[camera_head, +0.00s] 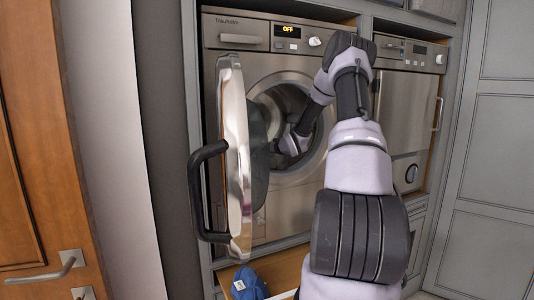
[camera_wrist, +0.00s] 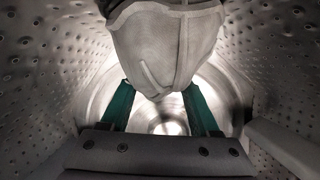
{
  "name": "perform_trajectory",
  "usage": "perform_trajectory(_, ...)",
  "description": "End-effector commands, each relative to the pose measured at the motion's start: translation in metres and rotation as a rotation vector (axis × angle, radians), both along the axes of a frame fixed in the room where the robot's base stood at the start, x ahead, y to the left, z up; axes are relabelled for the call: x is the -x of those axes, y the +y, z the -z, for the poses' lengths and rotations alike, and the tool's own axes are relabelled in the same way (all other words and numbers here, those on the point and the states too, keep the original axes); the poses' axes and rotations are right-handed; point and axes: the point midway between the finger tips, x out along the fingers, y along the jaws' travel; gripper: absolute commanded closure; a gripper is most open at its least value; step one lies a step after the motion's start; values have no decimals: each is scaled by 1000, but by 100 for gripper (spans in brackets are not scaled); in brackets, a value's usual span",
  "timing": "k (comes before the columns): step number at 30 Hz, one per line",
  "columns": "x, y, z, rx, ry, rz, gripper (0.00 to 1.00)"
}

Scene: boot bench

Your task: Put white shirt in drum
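The drum shows in the head view inside the front-loading washer's round opening (camera_head: 283,92). Its dotted metal wall (camera_wrist: 40,70) fills the wrist view. My arm reaches through the opening, so my gripper's fingers are hidden in the head view. In the wrist view my gripper (camera_wrist: 160,95) has its two green fingers apart inside the drum. The whitish shirt (camera_wrist: 165,45) is bunched at the top of that view, with its lower tip between the fingers. It overlaps the fingertips, and I cannot tell whether they press on it.
The washer door (camera_head: 236,150) stands open on the left with a black handle (camera_head: 196,190). A blue cloth item (camera_head: 249,284) lies on the wooden surface below. A second appliance (camera_head: 406,110) stands at right. A wooden door (camera_head: 35,160) is at far left.

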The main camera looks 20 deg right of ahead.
Motion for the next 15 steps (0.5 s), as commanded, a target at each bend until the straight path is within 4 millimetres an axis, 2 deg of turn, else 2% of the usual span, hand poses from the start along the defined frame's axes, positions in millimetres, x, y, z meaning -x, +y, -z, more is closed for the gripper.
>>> perform_trajectory(1, 5, 1, 15, -10, 24, 1, 16)
perform_trajectory(3, 5, 1, 16, -10, 26, 1, 16)
perform_trajectory(11, 6, 0, 16, -10, 27, 2, 16)
perform_trajectory(15, 6, 0, 4, -9, 27, 2, 16)
